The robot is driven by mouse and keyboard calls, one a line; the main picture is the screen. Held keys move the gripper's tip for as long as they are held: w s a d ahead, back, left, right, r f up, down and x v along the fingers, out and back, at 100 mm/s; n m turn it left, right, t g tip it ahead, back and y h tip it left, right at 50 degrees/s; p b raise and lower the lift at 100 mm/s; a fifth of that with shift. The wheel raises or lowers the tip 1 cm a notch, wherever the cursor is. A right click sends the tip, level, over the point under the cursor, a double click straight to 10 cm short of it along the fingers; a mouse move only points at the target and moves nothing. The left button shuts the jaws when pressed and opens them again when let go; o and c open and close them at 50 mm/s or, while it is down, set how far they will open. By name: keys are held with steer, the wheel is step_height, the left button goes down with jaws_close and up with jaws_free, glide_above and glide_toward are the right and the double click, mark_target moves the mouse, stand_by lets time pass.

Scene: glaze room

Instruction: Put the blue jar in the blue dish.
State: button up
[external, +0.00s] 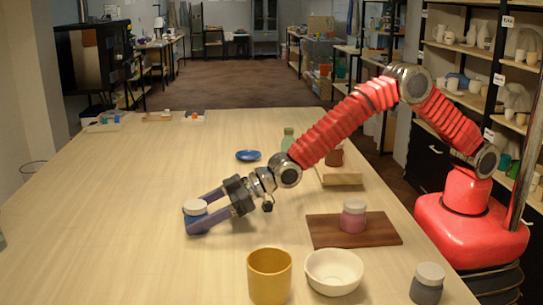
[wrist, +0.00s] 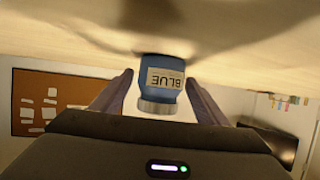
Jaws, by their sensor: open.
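The blue jar (external: 195,209) with a pale lid stands upright on the table at the left-centre in the external view. In the wrist view the jar (wrist: 162,80) appears upside down, with a label reading BLUE. My gripper (external: 196,214) is open, low over the table, its two fingers on either side of the jar. In the wrist view the jar sits between the fingers, and I cannot tell whether either touches it. The blue dish (external: 248,155) lies farther back on the table, looks empty, and is clear of my gripper.
A pink jar (external: 353,217) stands on a dark wooden board (external: 385,231). A yellow cup (external: 269,278), a white bowl (external: 334,272) and a grey jar (external: 427,285) stand in front. A green bottle (external: 288,138) is near the dish. The table's left side is mostly clear.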

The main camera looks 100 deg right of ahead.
steer(key=shift+r, duration=0.1)
steer(key=shift+s+r, duration=0.1)
steer(key=shift+s, duration=0.1)
steer(key=shift+v, duration=5.75)
steer(key=shift+d, duration=0.1)
